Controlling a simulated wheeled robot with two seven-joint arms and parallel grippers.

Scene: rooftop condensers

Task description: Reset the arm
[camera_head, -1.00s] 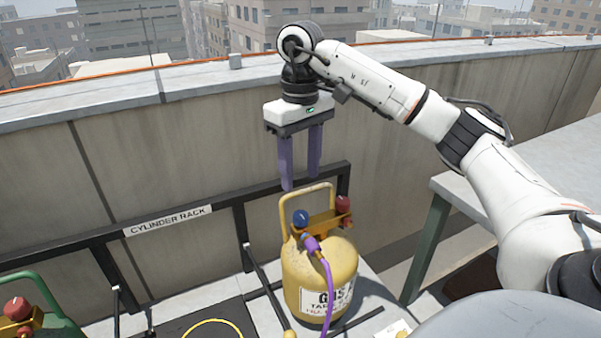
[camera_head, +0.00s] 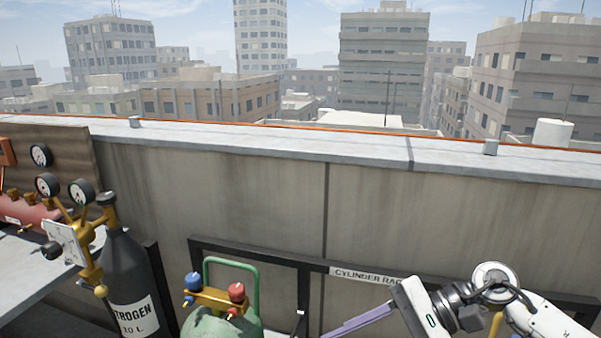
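My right arm (camera_head: 545,322) is low at the right edge of the head view. Its white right gripper (camera_head: 338,331) is turned sideways, with purple finger surfaces pointing left and slightly down. The fingers are seen nearly edge-on and cut by the bottom edge, so their gap cannot be judged. No object shows at the visible part of the fingers. The gripper is in front of the rack, to the right of a green cylinder (camera_head: 222,327). My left arm and gripper are out of view.
A dark nitrogen cylinder (camera_head: 128,280) with gauges stands at the left, beside a table (camera_head: 30,275). A black cylinder rack (camera_head: 270,258) runs along the concrete parapet (camera_head: 240,195). A small yellow piece (camera_head: 495,324) shows behind my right arm. Buildings lie beyond.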

